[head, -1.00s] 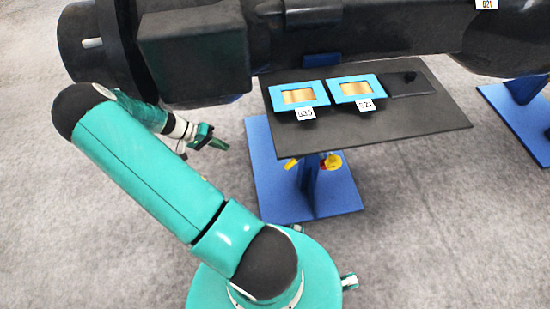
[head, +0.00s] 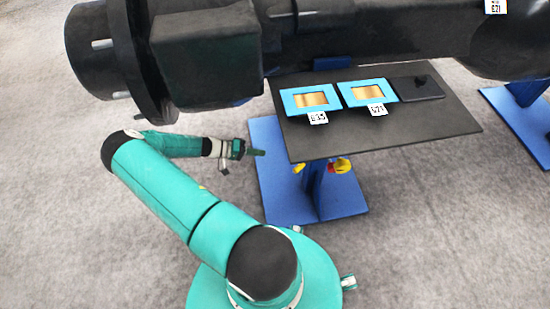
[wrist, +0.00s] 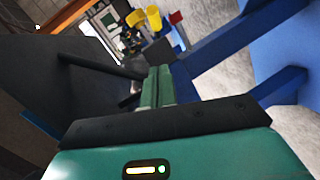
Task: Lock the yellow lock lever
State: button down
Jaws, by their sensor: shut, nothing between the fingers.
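Yellow parts (head: 342,165) show under the dark shelf, at the blue stand's post, with a bit of red beside them. In the wrist view, two yellow pieces, one a tilted block (wrist: 135,18) and one a rounded piece (wrist: 154,18), sit near the top, beyond my fingers. I cannot tell for sure which is the lock lever or how it is set. My gripper (head: 259,153) is shut and empty, left of the post and apart from the yellow parts. Its closed fingers (wrist: 157,86) point towards them in the wrist view.
The dark shelf (head: 430,125) overhangs the yellow parts and carries two blue-framed panels (head: 311,98) (head: 368,92) and a black pad. A large black casting (head: 400,30) lies behind. The blue stand (head: 285,195) has a wide base plate. Grey floor is clear at the right front.

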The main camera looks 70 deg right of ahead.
aim_at(299, 168)
jog(key=s+a+x, duration=0.1)
jog(key=a+x, duration=0.1)
jog(key=x, duration=1)
jog(key=shift+a+f, duration=0.25)
jog(key=shift+f, duration=0.1)
jog(key=shift+s+a, duration=0.15)
jog(key=shift+a, duration=0.05)
